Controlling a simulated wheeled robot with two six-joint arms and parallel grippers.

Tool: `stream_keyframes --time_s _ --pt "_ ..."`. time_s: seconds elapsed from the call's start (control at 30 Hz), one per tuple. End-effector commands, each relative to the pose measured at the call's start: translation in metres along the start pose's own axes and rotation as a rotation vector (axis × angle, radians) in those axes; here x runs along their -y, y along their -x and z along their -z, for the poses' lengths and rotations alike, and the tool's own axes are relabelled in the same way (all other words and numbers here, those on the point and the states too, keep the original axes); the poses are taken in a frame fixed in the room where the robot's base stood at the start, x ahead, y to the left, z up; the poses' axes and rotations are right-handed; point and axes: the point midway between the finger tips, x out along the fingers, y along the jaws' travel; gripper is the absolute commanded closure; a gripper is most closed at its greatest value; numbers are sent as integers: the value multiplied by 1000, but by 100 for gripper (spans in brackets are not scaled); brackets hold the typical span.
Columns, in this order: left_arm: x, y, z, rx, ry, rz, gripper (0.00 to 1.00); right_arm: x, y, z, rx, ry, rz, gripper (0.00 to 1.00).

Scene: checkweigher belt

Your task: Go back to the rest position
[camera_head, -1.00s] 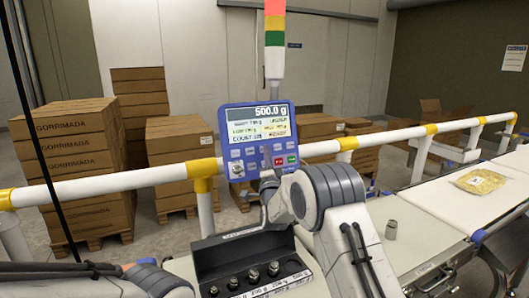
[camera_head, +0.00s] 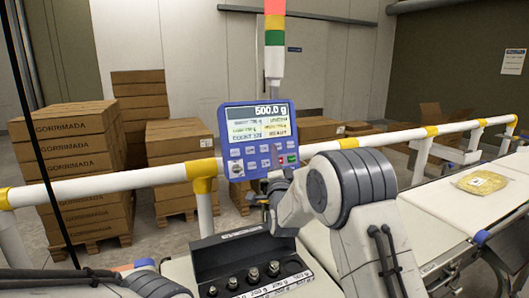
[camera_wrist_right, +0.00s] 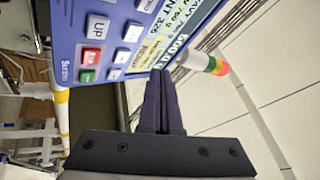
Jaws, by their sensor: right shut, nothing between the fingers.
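My right gripper (camera_head: 272,186) is small and partly hidden by its own wrist in the head view, just below the blue weighing display (camera_head: 260,140). In the right wrist view my right gripper (camera_wrist_right: 160,78) is shut and empty. Its fingertips overlap the edge of the display (camera_wrist_right: 92,30) there; I cannot tell whether they touch. My left arm shows only at the bottom left of the head view, and its gripper is out of view.
A black holder (camera_head: 235,255) with several metal weights stands below the display. A white-and-yellow rail (camera_head: 110,184) crosses the view. A yellow pack (camera_head: 481,182) lies on the belt (camera_head: 430,200) at right. Carton stacks (camera_head: 75,155) stand behind the rail.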

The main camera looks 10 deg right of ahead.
Motion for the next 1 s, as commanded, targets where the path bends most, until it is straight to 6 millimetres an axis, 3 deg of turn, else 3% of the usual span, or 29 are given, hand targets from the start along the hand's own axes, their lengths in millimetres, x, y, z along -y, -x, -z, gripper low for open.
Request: stream_keyframes --time_s 0.57,0.67,0.73,0.87,1.0 --pt "0 0 0 0 0 0 50 2 0 -1 5 2 -4 100" --pt "0 3 0 0 0 0 50 7 3 -14 51 27 -48 100" --pt "0 7 0 0 0 0 50 14 10 -32 124 67 -112 100" --pt "-1 16 1 0 0 0 50 28 47 -81 356 200 -277 100" --pt "-2 25 1 0 0 0 50 42 120 -124 673 381 -432 100"
